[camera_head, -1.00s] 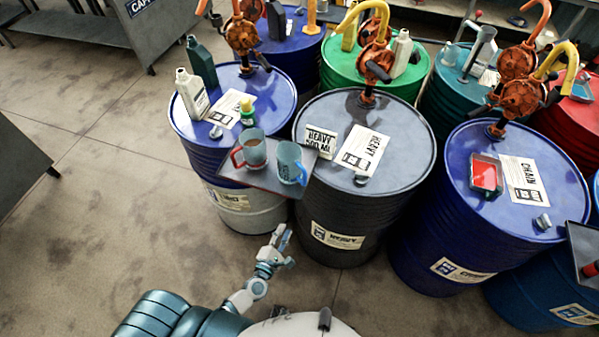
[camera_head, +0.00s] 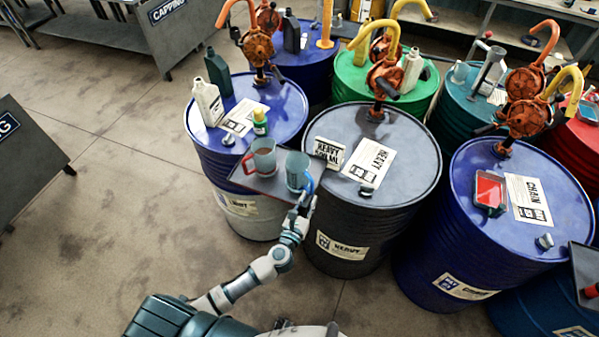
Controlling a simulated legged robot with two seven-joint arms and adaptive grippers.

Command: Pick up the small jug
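Two translucent grey-blue jugs stand upright on a dark tray (camera_head: 243,178) fixed between the front drums. The jug with the red handle (camera_head: 263,160) is on the left. The jug with the blue handle (camera_head: 296,170) is on the right, near the tray's edge. They look close in size, so I cannot tell which is the small one. My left gripper (camera_head: 305,203) is just in front of and below the blue-handled jug, fingers parted, holding nothing. I cannot tell if a fingertip touches the handle. My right gripper is out of view.
A blue drum (camera_head: 283,100) with bottles stands behind left. A dark drum (camera_head: 408,185) marked heavy stands right of the tray, with a sign (camera_head: 329,152) on top. Another blue drum (camera_head: 470,165) is farther right. Open floor (camera_head: 120,215) lies to the left.

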